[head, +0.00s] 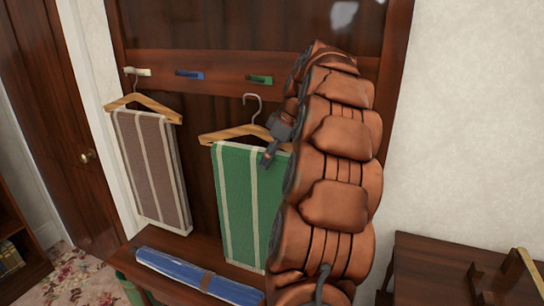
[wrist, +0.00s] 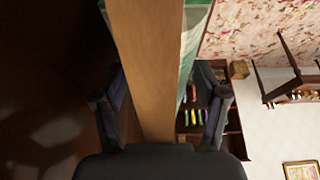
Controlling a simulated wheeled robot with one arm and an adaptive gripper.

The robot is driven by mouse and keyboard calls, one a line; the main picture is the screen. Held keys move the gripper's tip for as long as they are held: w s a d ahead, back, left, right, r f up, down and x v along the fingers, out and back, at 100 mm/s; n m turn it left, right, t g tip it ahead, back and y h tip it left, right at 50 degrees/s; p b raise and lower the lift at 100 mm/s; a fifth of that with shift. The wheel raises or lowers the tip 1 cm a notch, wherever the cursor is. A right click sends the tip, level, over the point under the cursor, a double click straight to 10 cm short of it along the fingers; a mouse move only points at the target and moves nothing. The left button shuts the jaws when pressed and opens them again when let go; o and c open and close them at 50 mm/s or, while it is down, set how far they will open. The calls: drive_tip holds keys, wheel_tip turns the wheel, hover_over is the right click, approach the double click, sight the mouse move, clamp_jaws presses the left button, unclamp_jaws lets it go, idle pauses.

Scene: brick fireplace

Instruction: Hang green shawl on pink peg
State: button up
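The green shawl (head: 238,190) has pale stripes and hangs folded over a wooden hanger (head: 232,133). My gripper (head: 272,148) is shut on the right part of this hanger, and the hanger's wood (wrist: 150,70) fills the space between my fingers in the wrist view. The metal hook stands upright just below the green peg (head: 260,79), apart from it. A cream peg (head: 138,72) and a blue peg (head: 189,75) are farther left on the rail. No pink peg shows; my arm hides the rail's right part.
A brown striped shawl (head: 152,165) hangs on its hanger at the cream peg. A folded blue cloth (head: 185,272) lies on the wooden bench (head: 190,245) below. A wooden table (head: 435,265) stands at lower right. A door (head: 55,130) is at left.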

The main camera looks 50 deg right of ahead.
idle(0.3)
drive_tip(key=shift+s+d+r, duration=0.15)
drive_tip(key=shift+r, duration=0.4)
drive_tip(key=shift+b+v, duration=1.1)
drive_tip(key=shift+v, duration=1.95)
drive_tip(key=p+v, duration=0.4)
drive_tip(key=v, duration=0.1)
